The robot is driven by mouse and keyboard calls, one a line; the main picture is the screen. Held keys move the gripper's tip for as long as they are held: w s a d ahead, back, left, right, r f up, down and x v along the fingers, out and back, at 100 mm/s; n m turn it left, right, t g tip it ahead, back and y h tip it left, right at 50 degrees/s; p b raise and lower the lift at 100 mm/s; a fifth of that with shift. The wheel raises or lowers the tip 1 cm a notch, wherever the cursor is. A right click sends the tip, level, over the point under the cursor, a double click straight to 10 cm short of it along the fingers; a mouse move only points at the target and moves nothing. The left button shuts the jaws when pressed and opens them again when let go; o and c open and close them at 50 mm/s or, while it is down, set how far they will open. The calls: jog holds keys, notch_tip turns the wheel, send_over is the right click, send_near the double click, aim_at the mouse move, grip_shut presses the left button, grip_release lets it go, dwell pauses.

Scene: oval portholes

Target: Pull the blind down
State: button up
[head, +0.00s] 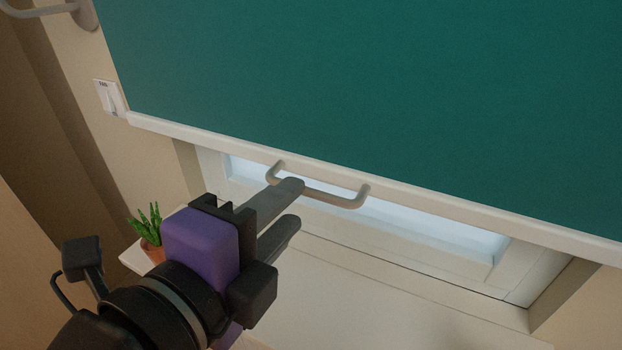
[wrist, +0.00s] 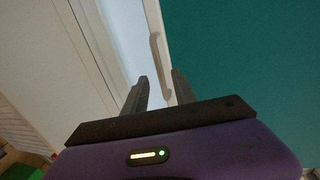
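The blind (head: 370,90) is a dark green sheet with a pale bottom rail (head: 430,195), lowered over most of the window. A pale U-shaped handle (head: 340,199) hangs from the rail; it also shows in the wrist view (wrist: 155,52). My gripper (head: 292,204) is open, its two grey fingers apart. In the head view the upper finger overlaps the handle's left part. In the wrist view the handle's near end appears between the fingertips (wrist: 161,84); I cannot tell whether either finger touches it.
A strip of bright window pane (head: 400,217) shows below the rail. A potted plant (head: 149,232) stands on the pale sill (head: 370,305) left of my gripper. A white switch (head: 107,97) is on the wall beside the blind. The sill below the handle looks clear.

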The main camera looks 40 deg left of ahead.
aim_at(305, 194)
jog(key=p+x, duration=0.1)
jog(key=x, duration=0.4)
jog(key=shift+w+a+f, duration=0.1)
jog(key=shift+w, duration=0.25)
jog(key=shift+c, duration=0.4)
grip_shut()
jog(key=shift+s, duration=0.1)
dwell(0.7)
